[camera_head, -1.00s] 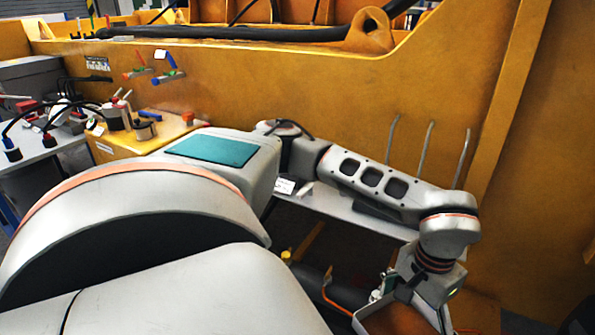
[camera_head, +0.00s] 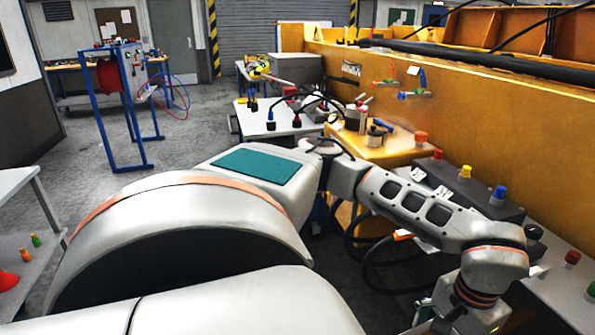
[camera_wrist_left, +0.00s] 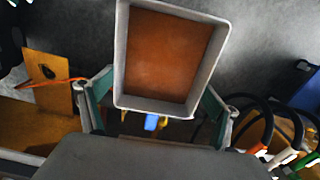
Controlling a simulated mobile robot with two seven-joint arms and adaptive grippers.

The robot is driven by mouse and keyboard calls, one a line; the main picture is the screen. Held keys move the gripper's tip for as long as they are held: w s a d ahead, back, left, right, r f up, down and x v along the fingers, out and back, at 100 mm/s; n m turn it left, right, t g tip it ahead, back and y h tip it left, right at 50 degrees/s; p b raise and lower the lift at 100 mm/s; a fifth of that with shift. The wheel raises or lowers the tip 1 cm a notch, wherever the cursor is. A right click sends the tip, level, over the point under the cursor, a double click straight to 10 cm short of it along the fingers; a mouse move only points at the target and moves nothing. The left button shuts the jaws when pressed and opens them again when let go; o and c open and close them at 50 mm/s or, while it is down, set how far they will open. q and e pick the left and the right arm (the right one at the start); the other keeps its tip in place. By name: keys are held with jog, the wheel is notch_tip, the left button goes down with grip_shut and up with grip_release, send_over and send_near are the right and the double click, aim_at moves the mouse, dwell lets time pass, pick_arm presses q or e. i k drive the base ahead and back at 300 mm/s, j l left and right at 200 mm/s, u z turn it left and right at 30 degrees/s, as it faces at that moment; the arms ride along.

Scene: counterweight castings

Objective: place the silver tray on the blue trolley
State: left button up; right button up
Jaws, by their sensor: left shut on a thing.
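The silver tray (camera_wrist_left: 119,60), a shallow rectangular box with a pale rim and a brown inside, is held in my left gripper (camera_wrist_left: 158,100). Its teal-lined fingers close on the tray's near end in the left wrist view. In the head view my left arm reaches to the lower right, and its gripper is mostly cut off by the bottom edge; the tray cannot be made out there. No blue trolley can be clearly identified. A blue frame (camera_head: 118,125) with a red reel stands at the back left, and a blue object (camera_wrist_left: 304,85) shows at the wrist view's right edge.
A white-topped table (camera_head: 275,120) with cables stands at the back middle. A yellow cabinet (camera_head: 375,150) and a long yellow structure (camera_head: 460,115) run along the right. A grey shelf unit (camera_head: 22,182) with cones is at the left. Open floor (camera_head: 185,135) lies between.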

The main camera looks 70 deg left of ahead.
aim_at(255, 120)
jog(key=u, duration=2.75)
jog(key=i+j+u, duration=0.15)
jog(key=i+u, duration=0.45)
jog(key=i, duration=5.2)
jog(key=i+z, duration=0.4)
jog(key=i+j+z, duration=0.15)
jog(key=z, duration=0.25)
jog(key=i, duration=0.05)
